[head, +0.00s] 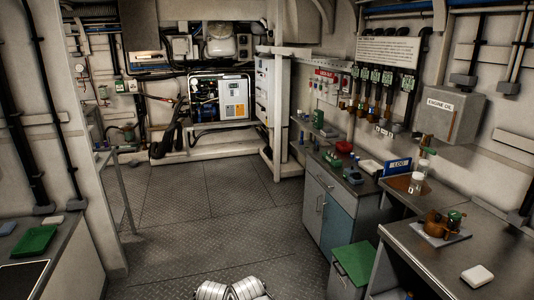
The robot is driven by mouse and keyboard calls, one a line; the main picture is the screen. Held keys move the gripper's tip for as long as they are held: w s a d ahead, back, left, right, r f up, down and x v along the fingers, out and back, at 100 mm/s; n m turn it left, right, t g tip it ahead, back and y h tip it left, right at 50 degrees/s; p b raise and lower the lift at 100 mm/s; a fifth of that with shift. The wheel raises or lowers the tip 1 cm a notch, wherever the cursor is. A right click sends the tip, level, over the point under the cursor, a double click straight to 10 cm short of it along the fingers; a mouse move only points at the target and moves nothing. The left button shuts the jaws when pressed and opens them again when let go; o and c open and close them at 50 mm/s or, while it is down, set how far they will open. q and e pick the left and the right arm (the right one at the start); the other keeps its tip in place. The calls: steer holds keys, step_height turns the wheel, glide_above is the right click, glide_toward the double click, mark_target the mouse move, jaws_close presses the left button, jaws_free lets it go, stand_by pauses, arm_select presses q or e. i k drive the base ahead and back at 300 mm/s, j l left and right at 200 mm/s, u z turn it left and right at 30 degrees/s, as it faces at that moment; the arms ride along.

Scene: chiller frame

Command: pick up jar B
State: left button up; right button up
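Two small clear jars stand close together on the right-hand counter, by a brown mat. The nearer jar (417,183) has a pale lid or contents. The farther jar (424,162) is partly behind it. Any letters on them are too small to read, so I cannot tell which is jar B. Neither of my grippers is in view. Only silvery ribbed parts, probably of my own arms, show at the bottom edge.
A brown pot-like device (438,223) on a pale tray and a white block (477,275) are on the right counter (425,258). A green-topped cabinet (355,262) stands beside it. The metal floor (205,215) between is clear.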

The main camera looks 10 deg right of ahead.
mark_target(415, 187)
steer(key=i, duration=3.25)
steer(key=i+z, duration=0.1)
steer(key=z, duration=2.75)
steer(key=i+l+z, duration=0.1)
steer(key=z, duration=0.4)
steer(key=i+z, duration=0.1)
steer(key=z, duration=0.35)
steer(key=i, duration=0.3)
